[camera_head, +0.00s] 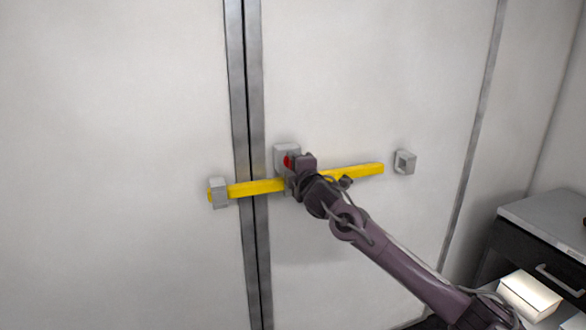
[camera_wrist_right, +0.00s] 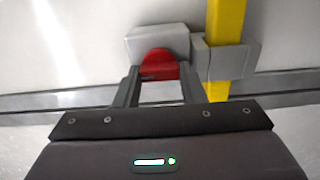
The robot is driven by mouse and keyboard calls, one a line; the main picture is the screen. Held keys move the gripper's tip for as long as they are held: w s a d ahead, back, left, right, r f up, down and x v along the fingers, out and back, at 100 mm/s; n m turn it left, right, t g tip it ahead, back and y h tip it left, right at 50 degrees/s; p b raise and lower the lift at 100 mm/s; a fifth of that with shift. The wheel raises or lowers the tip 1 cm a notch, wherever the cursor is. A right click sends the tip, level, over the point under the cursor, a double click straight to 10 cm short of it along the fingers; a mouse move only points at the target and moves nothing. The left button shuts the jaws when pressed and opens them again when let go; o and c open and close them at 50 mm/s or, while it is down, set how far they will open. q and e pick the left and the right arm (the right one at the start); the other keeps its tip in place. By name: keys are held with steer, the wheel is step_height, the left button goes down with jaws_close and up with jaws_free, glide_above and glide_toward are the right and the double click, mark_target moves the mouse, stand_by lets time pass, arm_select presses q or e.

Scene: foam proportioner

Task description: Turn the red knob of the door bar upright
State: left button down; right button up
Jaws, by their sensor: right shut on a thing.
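The red knob (camera_head: 287,161) sits on a grey block (camera_head: 284,149) on the door, just above the yellow bar. In the right wrist view the red knob (camera_wrist_right: 158,64) shows between the two fingers of my right gripper (camera_wrist_right: 159,80), which is shut on it. The fingers hide part of the knob. The yellow door bar (camera_head: 258,187) crosses the seam between the door panels and slopes slightly up to the right. Its left end sits in a grey bracket (camera_head: 219,193). My right gripper (camera_head: 294,165) covers the middle of the bar. My left gripper is not in view.
A separate grey bracket (camera_head: 404,162) is fixed to the right of the bar's free right end. A dark cabinet with a light top (camera_head: 555,217) and a pale box (camera_head: 529,294) stand at the lower right. The door to the left is clear.

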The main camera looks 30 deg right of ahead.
stand_by(0.3)
steer(key=o, duration=1)
steer(key=shift+b+v, duration=0.95)
steer(key=shift+v, duration=2.95)
